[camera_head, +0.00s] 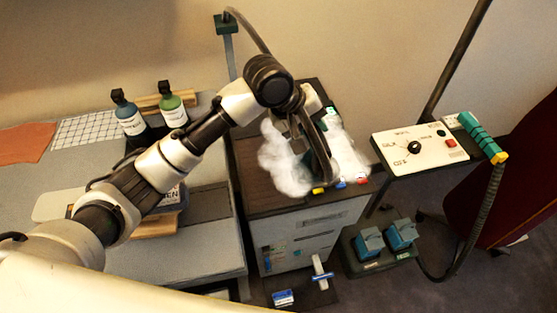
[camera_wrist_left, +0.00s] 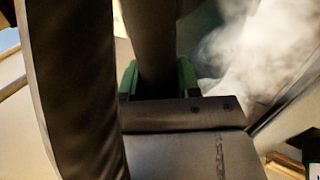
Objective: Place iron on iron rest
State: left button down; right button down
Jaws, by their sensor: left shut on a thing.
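My left gripper (camera_wrist_left: 158,78) is shut on a dark handle (camera_wrist_left: 152,45), which runs between its green fingertips in the left wrist view. In the head view my left arm reaches in from the left, and the gripper (camera_head: 299,133) is over the cabinet top. The dark iron (camera_head: 318,152) is below and right of the wrist, tilted, partly hidden by the arm and white steam. I cannot tell whether it touches the surface below. The iron rest is not clearly distinguishable; steam covers much of the cabinet top (camera_head: 262,200). My right gripper is not in view.
White steam (camera_head: 285,168) spreads around the iron. A control panel (camera_head: 420,147) with a teal hose handle (camera_head: 482,137) stands right. Two bottles (camera_head: 130,120) and a grid cloth (camera_head: 88,128) are on the left table. Pedals (camera_head: 385,243) are on the floor. A dark hose (camera_wrist_left: 70,90) hangs close to the gripper.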

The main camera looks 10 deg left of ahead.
pick_arm(q)
jog(key=w+a+f+p, duration=0.3)
jog(key=a+f, duration=0.7)
jog(key=shift+w+a+f, duration=0.2)
jog(key=shift+w+a, duration=0.05)
jog(key=shift+a, duration=0.15)
jog(key=shift+f, duration=0.1)
jog(key=c, duration=1.2)
grip_release()
jog(key=shift+f, duration=0.15)
jog(key=o, duration=0.4)
jog(key=shift+s, duration=0.15)
jog(key=b+v, duration=0.1)
jog(key=v, duration=1.1)
